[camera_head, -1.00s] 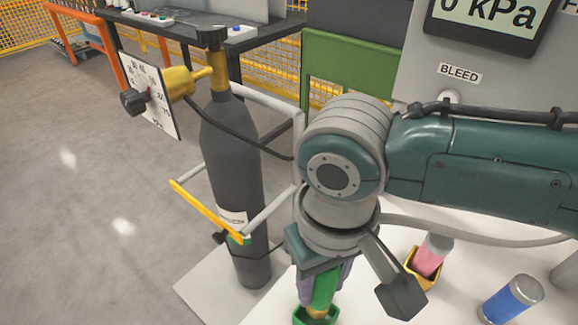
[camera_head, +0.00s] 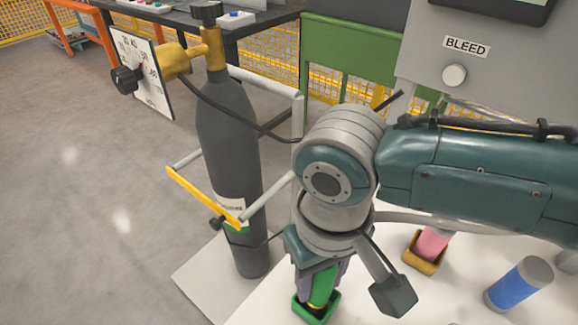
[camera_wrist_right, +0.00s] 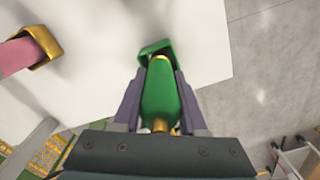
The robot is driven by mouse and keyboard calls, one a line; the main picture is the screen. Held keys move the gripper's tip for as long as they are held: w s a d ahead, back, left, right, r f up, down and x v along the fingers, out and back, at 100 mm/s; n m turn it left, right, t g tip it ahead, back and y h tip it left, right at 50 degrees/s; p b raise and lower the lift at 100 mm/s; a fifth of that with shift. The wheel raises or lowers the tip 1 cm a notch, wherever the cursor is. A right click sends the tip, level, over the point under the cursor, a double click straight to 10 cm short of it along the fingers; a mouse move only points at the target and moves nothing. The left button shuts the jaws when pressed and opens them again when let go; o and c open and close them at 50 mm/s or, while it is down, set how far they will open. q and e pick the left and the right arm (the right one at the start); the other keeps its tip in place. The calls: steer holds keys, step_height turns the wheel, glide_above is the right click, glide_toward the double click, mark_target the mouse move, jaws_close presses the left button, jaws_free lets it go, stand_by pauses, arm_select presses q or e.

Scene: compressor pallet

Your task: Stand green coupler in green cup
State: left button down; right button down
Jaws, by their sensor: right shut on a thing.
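The green coupler (camera_head: 323,287) is upright between the fingers of my right gripper (camera_head: 325,275), which is shut on it. Its lower brass end is at the mouth of the green cup (camera_head: 301,308); how deep it sits I cannot tell. In the right wrist view, the coupler (camera_wrist_right: 160,98) lies between the two purple-grey fingers (camera_wrist_right: 159,88), and the green cup (camera_wrist_right: 152,47) shows around its far end. My left gripper is not in view.
A pink coupler (camera_head: 432,242) stands in a yellow cup (camera_head: 424,262) to the right. A blue cylinder (camera_head: 518,285) stands further right on the white surface (camera_head: 420,300). A dark gas bottle (camera_head: 228,140) with a gauge stands to the left, close to my arm.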

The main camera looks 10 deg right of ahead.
steer(key=shift+f+b, duration=0.45)
steer(key=shift+f, duration=0.1)
steer(key=shift+c, duration=1.9)
jaws_free()
step_height(320, 180, up, 9)
steer(key=p, duration=0.3)
steer(key=shift+f, duration=0.1)
steer(key=shift+r+p, duration=0.3)
steer(key=shift+r, duration=0.25)
